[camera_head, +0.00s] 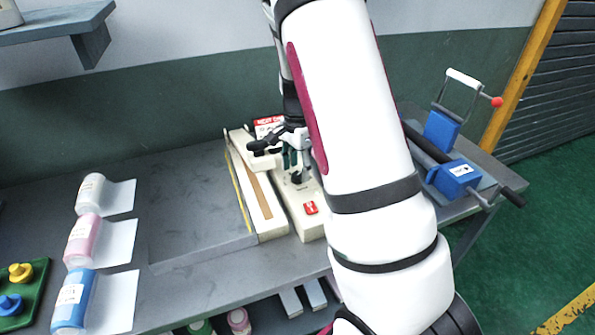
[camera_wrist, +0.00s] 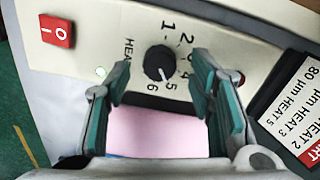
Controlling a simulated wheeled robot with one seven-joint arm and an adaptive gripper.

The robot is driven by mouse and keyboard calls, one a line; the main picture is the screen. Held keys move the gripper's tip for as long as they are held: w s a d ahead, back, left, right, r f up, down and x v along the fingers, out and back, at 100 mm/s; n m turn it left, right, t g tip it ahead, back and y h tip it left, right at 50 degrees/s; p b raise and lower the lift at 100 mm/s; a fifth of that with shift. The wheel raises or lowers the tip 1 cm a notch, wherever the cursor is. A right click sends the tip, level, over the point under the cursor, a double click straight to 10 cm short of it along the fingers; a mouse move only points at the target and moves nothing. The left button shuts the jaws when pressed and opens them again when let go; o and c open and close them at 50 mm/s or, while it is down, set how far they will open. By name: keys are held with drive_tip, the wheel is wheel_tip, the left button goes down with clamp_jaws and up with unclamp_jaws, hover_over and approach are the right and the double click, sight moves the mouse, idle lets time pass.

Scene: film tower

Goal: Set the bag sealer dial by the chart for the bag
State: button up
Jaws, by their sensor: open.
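The cream bag sealer (camera_head: 262,212) stands on the grey bench, with a sealing bar along its left. Its black heat dial (camera_wrist: 159,63) is in the wrist view, ringed by numbers 1 to 6. The white pointer mark appears to face about 5. The heat chart (camera_wrist: 296,115) is cut off at the right edge; I read 80 µm HEAT 5, plus HEAT 3 and HEAT 2 lines with their thicknesses cut off. My gripper (camera_wrist: 160,82) is open, its fingertips on either side of the dial; contact is unclear. A pink surface (camera_wrist: 155,133) shows between the fingers.
A red rocker switch (camera_wrist: 57,30) sits on the panel. White (camera_head: 90,190), pink (camera_head: 82,240) and blue (camera_head: 74,300) rolls lie at left on the bench. A blue clamp-like device (camera_head: 455,177) stands at right. Bench between rolls and sealer is clear.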

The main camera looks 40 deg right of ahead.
sight(297, 175)
wheel_tip(297, 175, up, 10)
idle(0.4)
drive_tip(key=shift+r, duration=0.15)
drive_tip(key=s+a+r+n+t, duration=0.3)
drive_tip(key=s+a+r+n, duration=0.7)
drive_tip(key=a+r, duration=0.25)
drive_tip(key=s+a+n+t, duration=0.1)
drive_tip(key=s+a+n, duration=0.2)
drive_tip(key=s, duration=0.3)
drive_tip(key=s+a+n, duration=0.4)
drive_tip(key=s+n, duration=0.1)
drive_tip(key=s, duration=0.1)
drive_tip(key=shift+s+n+t, duration=0.3)
drive_tip(key=shift+s+t, duration=0.1)
